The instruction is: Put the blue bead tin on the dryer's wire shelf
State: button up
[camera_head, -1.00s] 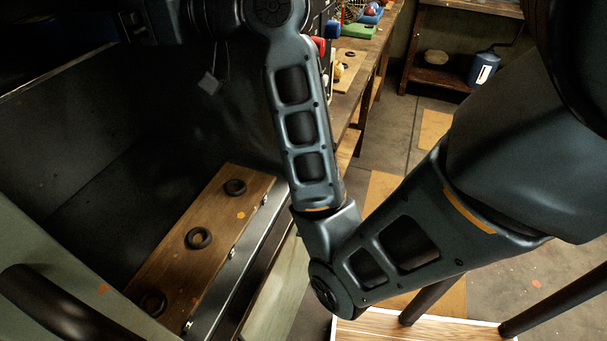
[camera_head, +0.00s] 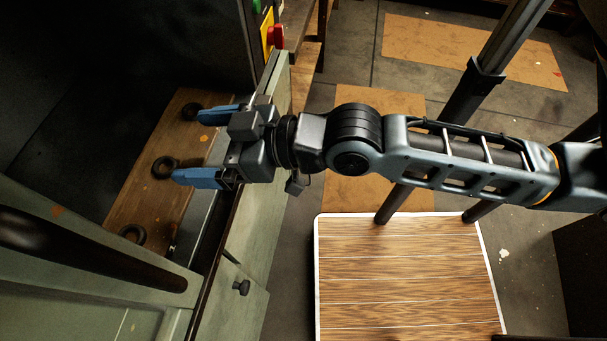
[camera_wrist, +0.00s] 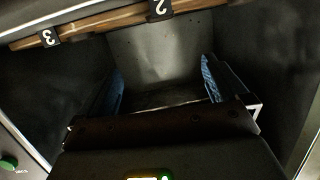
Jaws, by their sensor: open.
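My gripper (camera_head: 208,147) is open, with its two blue fingers spread apart and pointing left over the wooden board in the dark cabinet. I see nothing between the fingers. In the wrist view my gripper (camera_wrist: 164,86) also shows its blue fingers apart, with a grey metal surface beyond them. I see no blue bead tin in either current view. I cannot make out a wire shelf in either view.
The wooden board (camera_head: 148,198) carries several dark rings. A green cabinet door (camera_head: 85,245) stands at lower left. A wood-topped table (camera_head: 405,280) is at lower right. In the wrist view, a wooden rail (camera_wrist: 100,22) with number tags crosses the top.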

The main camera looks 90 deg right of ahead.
jog(key=s+a+n+y, duration=0.1)
jog(key=s+a, duration=0.2)
jog(key=s, duration=0.4)
jog(key=s+a, duration=0.3)
jog(key=s, duration=0.4)
jog(key=shift+a+f+n+y, duration=0.3)
jog(key=shift+a+n+y, duration=0.1)
dwell(0.6)
